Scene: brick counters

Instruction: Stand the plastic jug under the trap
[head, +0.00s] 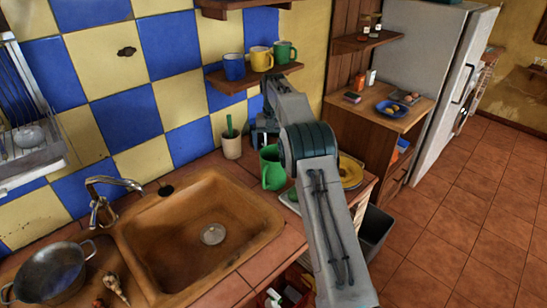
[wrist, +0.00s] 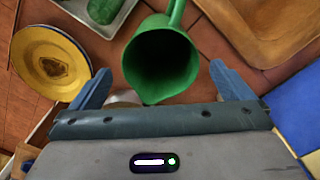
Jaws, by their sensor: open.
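The green plastic jug (head: 272,172) stands on the counter right of the sink, partly hidden by my arm in the head view. In the wrist view I look down into the jug's open mouth (wrist: 160,62), its handle pointing to the top of the picture. My gripper (wrist: 160,78) is open, with one blue finger on each side of the jug's mouth in that picture. I cannot tell how far above the rim they are. In the head view my gripper (head: 262,130) shows small, beside my forearm. The trap is not in view.
A cream cup with a green utensil (head: 231,145) stands left of the jug. A yellow plate (head: 350,172) lies to its right. The brown sink (head: 215,215) has a tap (head: 105,195). Mugs (head: 261,58) sit on a shelf above. A red crate (head: 290,290) shows below the counter.

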